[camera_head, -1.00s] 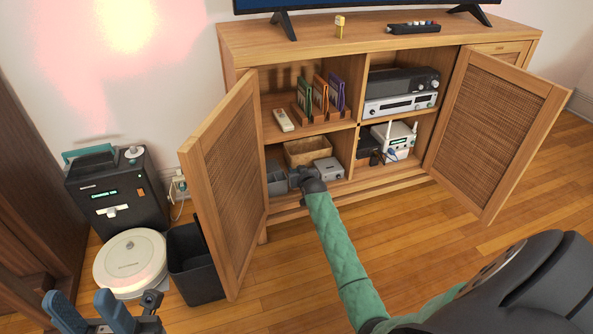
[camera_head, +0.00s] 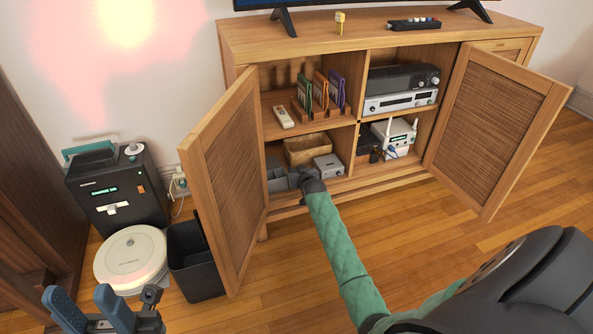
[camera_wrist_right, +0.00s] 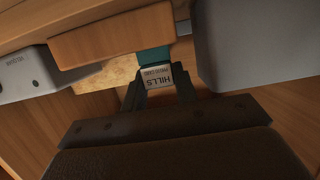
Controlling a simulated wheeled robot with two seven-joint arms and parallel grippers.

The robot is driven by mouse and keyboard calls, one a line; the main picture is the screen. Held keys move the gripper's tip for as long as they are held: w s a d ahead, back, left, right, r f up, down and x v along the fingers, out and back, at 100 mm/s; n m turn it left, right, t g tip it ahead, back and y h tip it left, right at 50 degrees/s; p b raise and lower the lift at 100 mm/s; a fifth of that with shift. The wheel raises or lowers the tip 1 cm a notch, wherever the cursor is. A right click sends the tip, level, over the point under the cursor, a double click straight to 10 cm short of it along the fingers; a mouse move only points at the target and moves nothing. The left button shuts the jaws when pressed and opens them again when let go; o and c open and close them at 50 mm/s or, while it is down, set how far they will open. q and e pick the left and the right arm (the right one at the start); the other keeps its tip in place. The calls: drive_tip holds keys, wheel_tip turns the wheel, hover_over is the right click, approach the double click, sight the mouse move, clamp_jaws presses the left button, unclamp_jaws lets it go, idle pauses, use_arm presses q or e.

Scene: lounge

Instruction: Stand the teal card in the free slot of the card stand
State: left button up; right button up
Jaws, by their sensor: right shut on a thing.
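In the head view my right gripper (camera_head: 294,180) is inside the lower left compartment of the cabinet, at its front. In the right wrist view the same gripper (camera_wrist_right: 159,88) is shut on the teal card (camera_wrist_right: 154,57), at its pale end printed "HILLS". The card is hidden in the head view. The wooden card stand (camera_head: 300,110) is on the shelf above, holding a green card (camera_head: 305,89), an orange card (camera_head: 320,91) and a purple card (camera_head: 337,90). I cannot clearly tell which slot is free. My left gripper (camera_head: 88,306) is open and empty at the lower left.
A white remote (camera_head: 283,117) lies left of the stand. The open left door (camera_head: 228,185) stands close left of my right arm. A shelf board separates the compartments.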

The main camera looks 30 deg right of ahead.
drive_tip(key=shift+f, duration=0.2)
drive_tip(key=o, duration=1)
